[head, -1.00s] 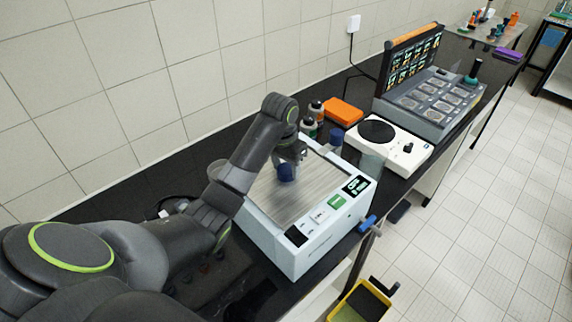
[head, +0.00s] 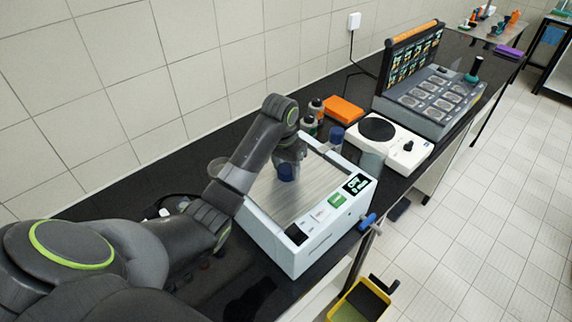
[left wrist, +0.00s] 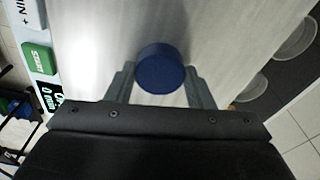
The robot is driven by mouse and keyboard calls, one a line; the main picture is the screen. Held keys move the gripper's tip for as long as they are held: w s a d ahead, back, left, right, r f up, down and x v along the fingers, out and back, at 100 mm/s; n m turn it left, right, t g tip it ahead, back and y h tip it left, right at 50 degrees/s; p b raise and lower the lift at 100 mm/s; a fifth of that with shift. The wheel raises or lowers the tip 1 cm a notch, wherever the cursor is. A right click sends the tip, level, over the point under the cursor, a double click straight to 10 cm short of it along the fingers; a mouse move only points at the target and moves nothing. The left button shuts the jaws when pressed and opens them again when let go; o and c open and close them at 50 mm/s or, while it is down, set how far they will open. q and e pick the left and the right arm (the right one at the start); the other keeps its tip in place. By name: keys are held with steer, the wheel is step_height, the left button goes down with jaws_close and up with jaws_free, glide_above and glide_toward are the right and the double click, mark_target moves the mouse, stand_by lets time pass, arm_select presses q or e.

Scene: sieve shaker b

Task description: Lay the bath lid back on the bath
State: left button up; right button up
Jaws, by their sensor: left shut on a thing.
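The bath (head: 316,250) is a pale box with a control panel on its front, standing on the black bench in the head view. The brushed-metal bath lid (head: 297,201) lies over its top and also fills much of the left wrist view (left wrist: 105,45). A round blue knob (left wrist: 160,68) stands on the lid. My left gripper (head: 287,168) is over the lid, its two fingers on either side of the knob and shut on it. The lid's far edge is partly hidden by my arm, so I cannot tell whether it sits fully flush. My right gripper is not in view.
Right of the bath stands a white device with a round black plate (head: 377,129). Behind are small bottles (head: 316,106) and an orange box (head: 343,109). A grey panelled unit (head: 432,98) stands farther right. A yellow bin (head: 359,302) is below the bench front.

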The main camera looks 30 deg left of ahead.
arm_select(q)
steer(key=shift+f, duration=0.2)
stand_by(0.6)
steer(key=o, duration=1.5)
steer(key=shift+c, duration=0.2)
steer(key=shift+s+f, duration=0.1)
steer(key=shift+s, duration=0.05)
